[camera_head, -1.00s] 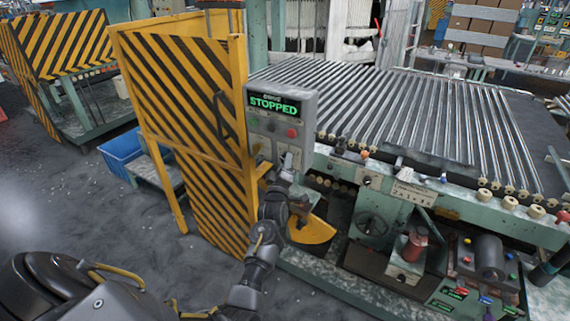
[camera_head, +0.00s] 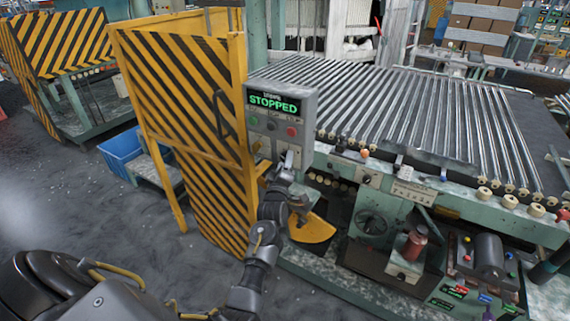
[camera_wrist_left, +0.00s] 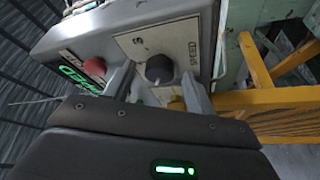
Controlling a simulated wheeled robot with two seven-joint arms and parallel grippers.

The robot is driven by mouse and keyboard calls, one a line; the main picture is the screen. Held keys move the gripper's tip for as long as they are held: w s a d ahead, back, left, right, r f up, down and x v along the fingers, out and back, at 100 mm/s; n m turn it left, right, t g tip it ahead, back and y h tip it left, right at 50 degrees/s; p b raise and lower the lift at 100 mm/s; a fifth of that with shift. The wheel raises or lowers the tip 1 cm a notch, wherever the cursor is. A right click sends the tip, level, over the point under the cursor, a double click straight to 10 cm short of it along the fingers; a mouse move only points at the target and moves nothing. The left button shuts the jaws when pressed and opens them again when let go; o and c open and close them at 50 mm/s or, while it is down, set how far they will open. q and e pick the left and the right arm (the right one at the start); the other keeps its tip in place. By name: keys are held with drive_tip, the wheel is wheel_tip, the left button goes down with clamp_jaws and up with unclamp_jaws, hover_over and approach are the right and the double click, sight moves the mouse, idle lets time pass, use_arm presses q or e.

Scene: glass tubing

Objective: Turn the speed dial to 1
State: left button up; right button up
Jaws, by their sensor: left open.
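The speed dial (camera_wrist_left: 159,68) is a dark round knob on a pale plate marked SPEED in the left wrist view. My left gripper (camera_wrist_left: 159,76) is open, with one finger on each side of the dial; I cannot tell whether they touch it. In the head view my left gripper (camera_head: 284,160) is at the lower part of the grey control box (camera_head: 311,101), and the dial cannot be made out there. The box's green display (camera_head: 275,104) reads STOPPED. The dial's setting is not readable. My right gripper is not in view.
A red button (camera_wrist_left: 95,67) is beside the left finger in the wrist view. A yellow-and-black striped guard (camera_head: 190,95) stands left of the box. The roller bed (camera_head: 420,115) lies right of it. Open floor (camera_head: 110,220) is at the left.

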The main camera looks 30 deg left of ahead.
use_arm(q)
drive_tip(key=b+v, duration=0.2)
drive_tip(key=v, duration=0.5)
idle(0.3)
